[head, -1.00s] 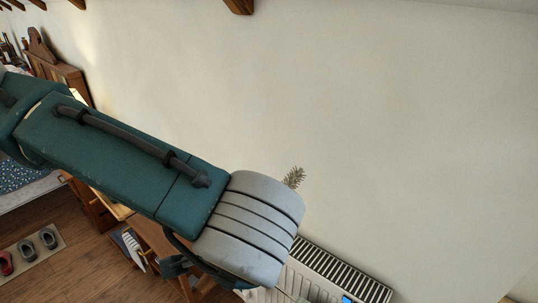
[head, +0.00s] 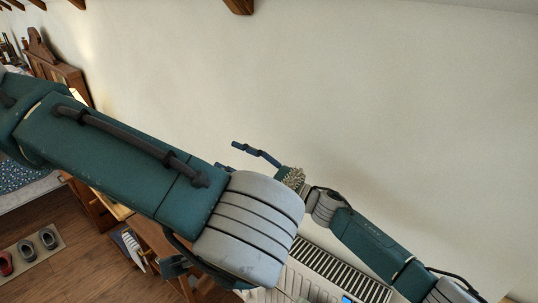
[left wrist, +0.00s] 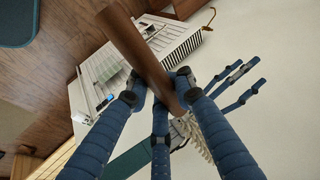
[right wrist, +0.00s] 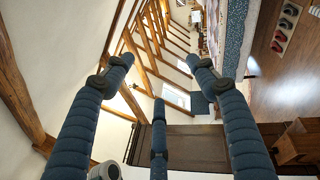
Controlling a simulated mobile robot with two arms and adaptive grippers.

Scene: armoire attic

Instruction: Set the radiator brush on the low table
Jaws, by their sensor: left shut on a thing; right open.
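The radiator brush shows in the left wrist view as a brown wooden handle (left wrist: 138,48) with pale bristles at its lower right. In the head view only its bristly tip (head: 293,178) shows beyond my left arm. My left gripper (left wrist: 160,98) is shut around the handle; my forearm hides the grip in the head view. My right gripper (head: 238,157) is open, close to the bristles and in front of the wall. It also shows in the left wrist view (left wrist: 238,82), and its own view shows nothing between its fingers. I cannot tell the low table for certain.
A white radiator (head: 335,275) stands against the wall, below the brush. Shoes lie on a mat (head: 30,262) at the lower left, near a bed (head: 25,190). Wooden furniture (head: 150,232) is partly hidden by my left arm. The upper wall area is clear.

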